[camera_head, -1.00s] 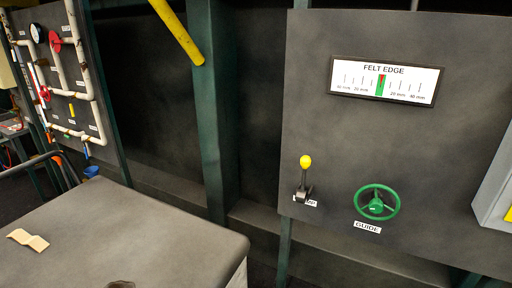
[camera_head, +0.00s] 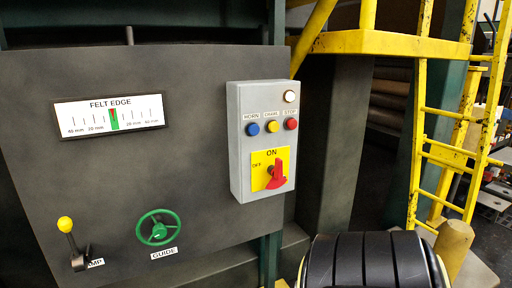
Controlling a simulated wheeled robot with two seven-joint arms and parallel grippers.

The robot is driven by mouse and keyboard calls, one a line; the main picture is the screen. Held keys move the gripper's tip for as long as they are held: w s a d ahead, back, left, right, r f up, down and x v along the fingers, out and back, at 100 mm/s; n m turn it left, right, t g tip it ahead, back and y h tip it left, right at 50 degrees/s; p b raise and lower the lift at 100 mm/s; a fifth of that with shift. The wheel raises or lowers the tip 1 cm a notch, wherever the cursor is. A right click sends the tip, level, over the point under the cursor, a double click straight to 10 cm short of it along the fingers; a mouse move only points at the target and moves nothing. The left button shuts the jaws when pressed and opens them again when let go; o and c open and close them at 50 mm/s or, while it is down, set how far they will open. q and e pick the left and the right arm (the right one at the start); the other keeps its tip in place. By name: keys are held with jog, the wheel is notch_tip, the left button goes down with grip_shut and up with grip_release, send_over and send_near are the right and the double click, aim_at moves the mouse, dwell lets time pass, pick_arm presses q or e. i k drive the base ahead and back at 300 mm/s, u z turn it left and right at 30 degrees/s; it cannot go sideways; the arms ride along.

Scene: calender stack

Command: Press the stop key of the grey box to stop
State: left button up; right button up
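The grey box (camera_head: 236,150) is mounted upright on the right part of the dark panel, a little right of the picture's middle. Its red stop key (camera_head: 291,124), under a STOP label, is the rightmost of three round keys in a row. A yellow key (camera_head: 272,127) is in the middle and a blue key (camera_head: 252,129) under a HORN label is on the left. A white round lamp or button (camera_head: 290,96) sits above the stop key. Below is a red rotary switch (camera_head: 277,175) on a yellow plate marked ON and OFF. Neither of my grippers is in view.
The dark panel (camera_head: 200,90) also carries a felt edge gauge (camera_head: 110,114), a green guide handwheel (camera_head: 158,229) and a yellow-knobbed lever (camera_head: 70,236). A yellow ladder (camera_head: 419,150) and a yellow platform edge (camera_head: 390,43) stand on the right.

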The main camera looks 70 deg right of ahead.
aim_at(292, 124)
jog(key=z, duration=2.25)
